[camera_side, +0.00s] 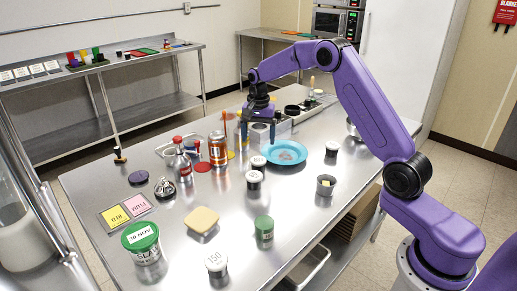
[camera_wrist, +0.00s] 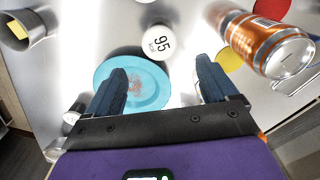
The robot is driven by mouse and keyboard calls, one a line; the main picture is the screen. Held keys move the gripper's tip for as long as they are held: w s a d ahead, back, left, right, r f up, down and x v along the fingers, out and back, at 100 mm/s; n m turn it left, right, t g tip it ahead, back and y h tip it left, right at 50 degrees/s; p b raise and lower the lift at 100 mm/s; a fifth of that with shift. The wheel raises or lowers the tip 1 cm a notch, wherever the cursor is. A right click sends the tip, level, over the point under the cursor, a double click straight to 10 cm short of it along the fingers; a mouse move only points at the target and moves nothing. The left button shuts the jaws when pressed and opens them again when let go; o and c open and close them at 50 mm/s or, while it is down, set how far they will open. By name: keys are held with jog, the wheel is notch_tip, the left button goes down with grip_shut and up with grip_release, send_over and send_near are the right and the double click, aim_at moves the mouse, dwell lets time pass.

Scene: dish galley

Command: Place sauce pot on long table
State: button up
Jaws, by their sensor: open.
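My gripper (camera_side: 259,122) is open and empty above the middle of the steel work table (camera_side: 185,245). Its two dark blue fingers (camera_wrist: 162,68) stand apart in the wrist view. A small grey metal cup (camera_side: 326,185), which may be the sauce pot, stands upright on the work table, right of the blue plate (camera_side: 286,152). A similar cup (camera_wrist: 22,30) with something yellow inside shows at the wrist view's top left. It is apart from the fingers. No label confirms the pot. I cannot tell which table is the long table.
An orange can (camera_wrist: 268,42) and a white lid marked 95 (camera_wrist: 158,42) are near the fingers in the wrist view. Bottles, jars and a yellow block (camera_side: 202,220) crowd the work table. A wall table (camera_side: 100,62) at back left has bare stretches.

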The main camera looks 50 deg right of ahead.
jog(key=s+a+r+n, duration=0.4)
jog(key=s+a+n, duration=0.2)
jog(key=s+a, duration=0.25)
jog(key=s+a+r+n, duration=0.4)
jog(key=s+a+n, duration=0.2)
jog(key=s+a, duration=0.3)
jog(key=s+n, duration=0.6)
jog(key=s, duration=0.9)
jog(key=shift+o, duration=0.2)
jog(key=s+d+f+n, duration=0.1)
jog(key=s+d+n, duration=0.1)
jog(key=s, duration=0.3)
jog(key=s+d+f+n, duration=0.1)
jog(key=s+d+n, duration=0.1)
jog(key=s, duration=0.3)
jog(key=shift+s+n, duration=0.2)
jog(key=shift+n, duration=0.7)
jog(key=shift+w+a, duration=0.1)
